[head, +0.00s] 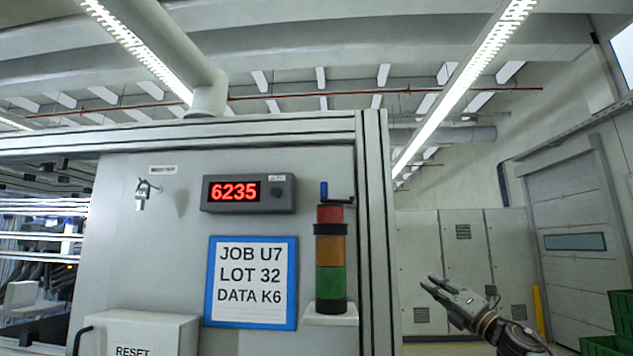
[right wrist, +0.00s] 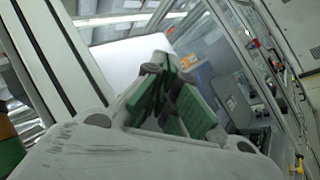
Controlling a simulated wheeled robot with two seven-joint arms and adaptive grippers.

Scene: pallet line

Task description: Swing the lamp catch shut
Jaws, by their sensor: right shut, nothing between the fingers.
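The signal lamp (head: 331,262) stands upright on a small white shelf on the grey cabinet front in the head view, with red, amber and green sections. A black collar (head: 330,229) sits between red and amber. At its top, a catch with an upright blue handle (head: 324,191) and a thin dark bar reaches right; whether it is latched is unclear. My right gripper (head: 433,283) is right of the cabinet, apart from the lamp, shut and empty. Its closed fingers (right wrist: 164,64) fill the middle of the right wrist view. The lamp's amber and green edge (right wrist: 9,152) shows there at left. My left gripper is not in view.
The cabinet carries a red display (head: 236,193), a blue-framed job sign (head: 250,282), a hanging key-like fitting (head: 143,195) and a RESET box (head: 145,333). The cabinet's right post (head: 376,220) stands between lamp and gripper. Green crates (head: 610,345) are at far right.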

